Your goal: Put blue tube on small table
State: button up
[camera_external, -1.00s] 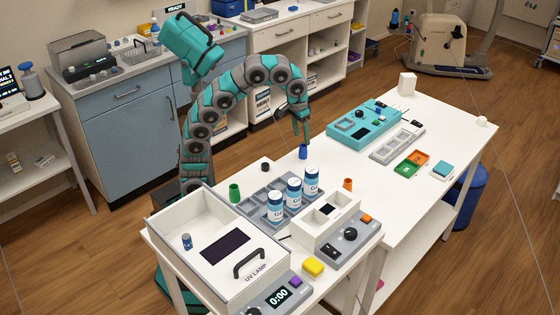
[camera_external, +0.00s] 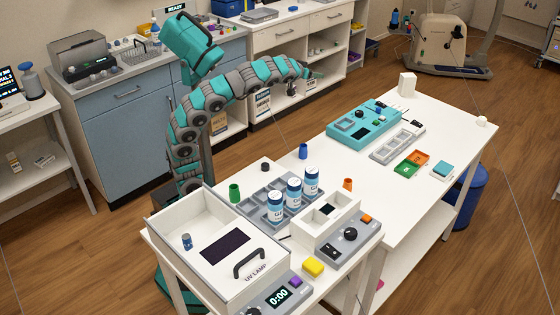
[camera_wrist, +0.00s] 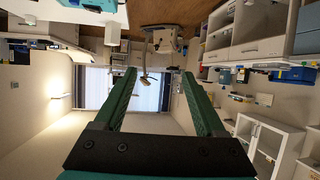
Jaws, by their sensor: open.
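The blue tube (camera_external: 303,151) stands upright on the long white table (camera_external: 330,165), near its far left edge, beyond the white bottles. My gripper (camera_external: 314,73) is raised well above and behind the tube, apart from it, and points away across the room. In the wrist view my gripper (camera_wrist: 158,80) shows its two green fingers spread wide with nothing between them. The blue tube does not show clearly in the wrist view. I cannot tell which table is the small one; a white side table (camera_external: 20,135) stands at the far left.
Several white bottles (camera_external: 293,193) stand in a grey rack, with a green tube (camera_external: 234,193) left of it and an orange tube (camera_external: 347,184) to the right. A UV lamp box (camera_external: 165,222) stands in front. A teal device (camera_external: 362,125) is on the table's far part.

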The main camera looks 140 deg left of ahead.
notch_tip(320, 180, up, 7)
jog(key=s+a+m+y, duration=0.2)
jog(key=s+y, duration=0.1)
jog(key=y, duration=0.1)
jog(key=m+t+h, duration=1.1)
jog(key=m+t, duration=0.2)
jog(key=t, duration=0.2)
send_near(306, 148)
jog(key=x, duration=0.4)
jog(key=shift+s+a+f, duration=0.15)
jog(key=shift+a+f, duration=0.1)
jog(key=shift+d+f, duration=0.1)
jog(key=shift+f, duration=0.15)
jog(key=shift+x, duration=1.65)
jog(key=shift+b+x, duration=0.95)
jog(key=shift+w+a+f+b, duration=0.35)
jog(key=shift+w+b, duration=0.15)
jog(key=shift+b, duration=0.55)
jog(key=shift+w+a+b, duration=0.2)
jog(key=shift+w+b, duration=0.15)
jog(key=shift+w+a+r, duration=0.1)
jog(key=shift+w+r, duration=0.05)
jog(key=shift+w, duration=0.15)
